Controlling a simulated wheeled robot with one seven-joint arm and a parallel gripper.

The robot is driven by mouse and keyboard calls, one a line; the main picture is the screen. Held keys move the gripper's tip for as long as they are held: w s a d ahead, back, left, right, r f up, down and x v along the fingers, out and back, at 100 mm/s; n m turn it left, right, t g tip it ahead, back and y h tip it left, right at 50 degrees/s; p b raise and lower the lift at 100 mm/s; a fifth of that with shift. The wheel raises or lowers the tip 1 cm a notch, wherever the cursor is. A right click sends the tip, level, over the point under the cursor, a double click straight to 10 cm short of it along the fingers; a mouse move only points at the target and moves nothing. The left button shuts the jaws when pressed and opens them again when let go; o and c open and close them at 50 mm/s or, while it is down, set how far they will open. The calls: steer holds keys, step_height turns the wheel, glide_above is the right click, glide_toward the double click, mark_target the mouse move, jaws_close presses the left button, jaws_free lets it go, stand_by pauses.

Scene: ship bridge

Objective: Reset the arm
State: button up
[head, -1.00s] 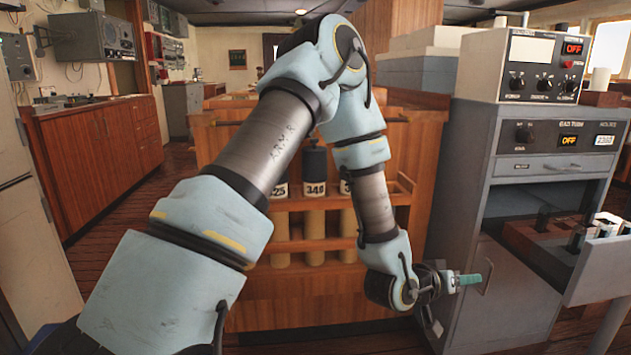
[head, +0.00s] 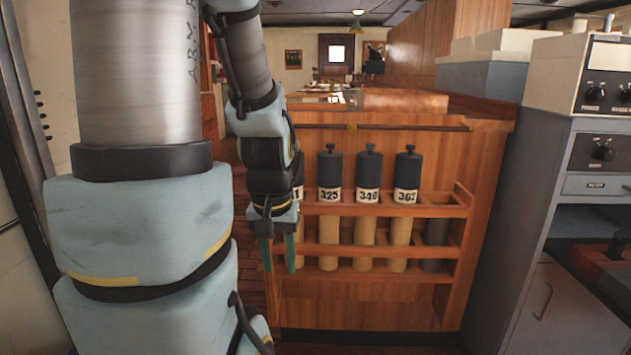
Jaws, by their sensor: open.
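My arm rises at the left of the head view and bends over, with its forearm hanging down. My gripper (head: 278,254) points downward at the left end of the wooden rack. Its two green fingertips are apart, with nothing between them. It hangs in front of the rack's left edge and hides part of the leftmost canister there. I cannot tell how far it is from the rack.
A grey cabinet (head: 520,290) with a control panel (head: 600,152) stands at the right. Wooden floor shows between my arm and the rack.

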step_height(320, 180, up, 20)
steer(key=p, duration=1.9)
steer(key=shift+r, duration=0.15)
